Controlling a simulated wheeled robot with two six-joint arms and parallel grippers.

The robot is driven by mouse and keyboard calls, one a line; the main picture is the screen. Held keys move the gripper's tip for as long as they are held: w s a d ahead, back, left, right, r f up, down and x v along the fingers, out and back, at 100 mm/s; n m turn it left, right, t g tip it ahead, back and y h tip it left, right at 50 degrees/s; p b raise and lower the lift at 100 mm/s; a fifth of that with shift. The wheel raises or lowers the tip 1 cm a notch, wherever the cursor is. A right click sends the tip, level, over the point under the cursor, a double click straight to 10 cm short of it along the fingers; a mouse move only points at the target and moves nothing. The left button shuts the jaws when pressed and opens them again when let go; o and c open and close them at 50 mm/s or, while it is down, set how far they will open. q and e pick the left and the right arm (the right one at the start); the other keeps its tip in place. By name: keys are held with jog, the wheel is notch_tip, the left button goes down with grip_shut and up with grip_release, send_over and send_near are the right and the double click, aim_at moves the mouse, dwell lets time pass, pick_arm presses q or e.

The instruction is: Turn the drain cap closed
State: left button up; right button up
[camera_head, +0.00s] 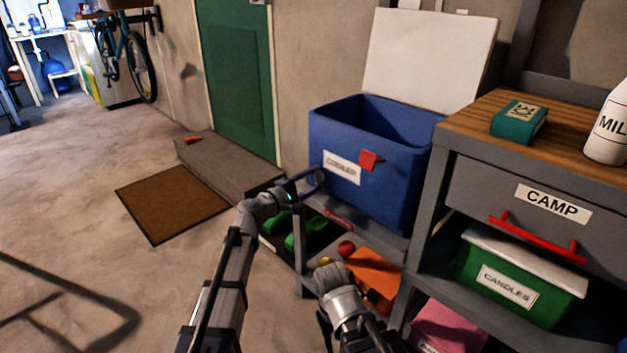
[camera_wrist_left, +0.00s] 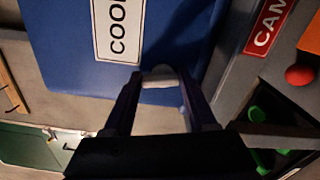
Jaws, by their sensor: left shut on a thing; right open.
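The blue cooler (camera_head: 402,178) stands on the grey shelf unit with its white lid (camera_head: 425,62) raised; its front label is partly readable. My left gripper (camera_head: 312,181) is at the cooler's lower left side. In the left wrist view its fingers (camera_wrist_left: 160,84) are shut on a small pale cylindrical piece, the drain cap (camera_wrist_left: 158,77), against the cooler's blue wall (camera_wrist_left: 185,35). The cap's turn angle cannot be told. In the head view the fingers hide the cap. My right arm (camera_head: 345,303) is low, in front of the lower shelf; its gripper is open, its fingertips hard to make out.
Right of the cooler is a cabinet with a wooden top (camera_head: 470,118), a CAMP drawer (camera_head: 515,200) with a red handle, and a green candles box (camera_head: 510,285). An orange box (camera_head: 375,270) sits low beside my right arm. Floor at left is mostly clear around a brown mat (camera_head: 172,203).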

pick_arm(q)
jog(key=shift+s+f+m, duration=0.1)
jog(key=shift+m, duration=1.2)
jog(key=o, duration=1.4)
jog(key=shift+c, duration=0.2)
jog(key=v, duration=0.7)
jog(key=shift+s+a, duration=0.3)
